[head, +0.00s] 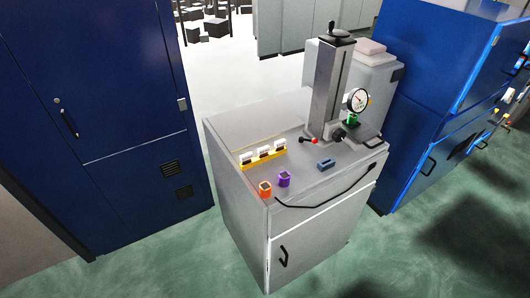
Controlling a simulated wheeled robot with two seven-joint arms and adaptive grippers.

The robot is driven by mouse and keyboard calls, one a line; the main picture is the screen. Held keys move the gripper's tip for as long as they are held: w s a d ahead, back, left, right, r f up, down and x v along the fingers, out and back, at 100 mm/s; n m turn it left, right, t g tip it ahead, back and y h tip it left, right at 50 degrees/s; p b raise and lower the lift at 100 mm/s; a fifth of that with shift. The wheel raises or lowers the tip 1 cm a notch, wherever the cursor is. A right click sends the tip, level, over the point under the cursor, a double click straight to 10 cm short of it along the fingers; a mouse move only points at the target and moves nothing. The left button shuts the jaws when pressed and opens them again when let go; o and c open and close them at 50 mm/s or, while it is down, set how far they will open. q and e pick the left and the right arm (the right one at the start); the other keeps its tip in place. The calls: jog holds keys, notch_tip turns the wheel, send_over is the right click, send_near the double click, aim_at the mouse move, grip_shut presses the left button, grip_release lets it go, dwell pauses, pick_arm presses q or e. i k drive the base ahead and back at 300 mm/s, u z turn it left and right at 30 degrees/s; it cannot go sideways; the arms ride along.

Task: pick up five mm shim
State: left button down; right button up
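Several small pieces are on top of a grey cabinet (235,130), and I cannot tell which is the five mm shim. An orange block (265,189) is near the front left corner, with a purple block (284,179) just right of it. A blue-grey block (326,164) lies further right. A green piece (353,118) is below a round dial gauge (357,100). A yellow rack (249,165) with white label-like pieces is behind the orange and purple blocks. Any markings are too small to read. Neither gripper is in view.
A gauge stand (328,85) with a tall column rises at the cabinet's back right. A red-tipped lever (313,141) is by its base. A black cable or handle (325,193) curves along the front edge. Blue cabinets (95,110) flank both sides. Green floor is open in front.

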aim_at(279, 145)
jog(key=k, duration=1.2)
jog(key=u, duration=0.4)
jog(key=i, duration=0.45)
jog(key=u, duration=0.05)
